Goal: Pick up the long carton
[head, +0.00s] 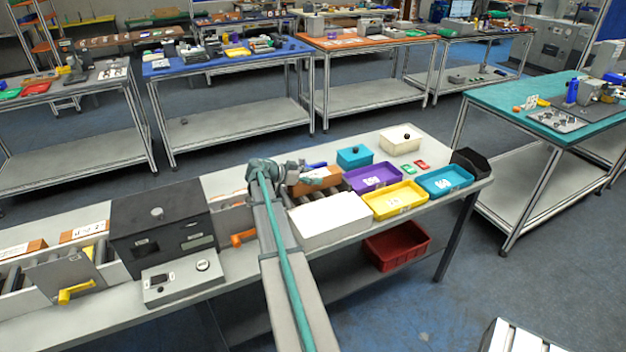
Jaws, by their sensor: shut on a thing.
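A long brown carton (321,182) is in the middle of the head view, over the roller section of the bench and behind the white block. My gripper (299,176) is at the carton's left end and is shut on it. My arm runs from the bottom of the picture up to it and hides part of the bench. The fingertips are small and partly hidden. I cannot tell whether the carton touches the rollers beneath.
A purple tray (371,178), yellow tray (394,199) and blue tray (444,181) stand right of the carton. A white block (328,220) is in front. A black scanner housing (160,230) stands left. More cartons (84,231) lie at far left.

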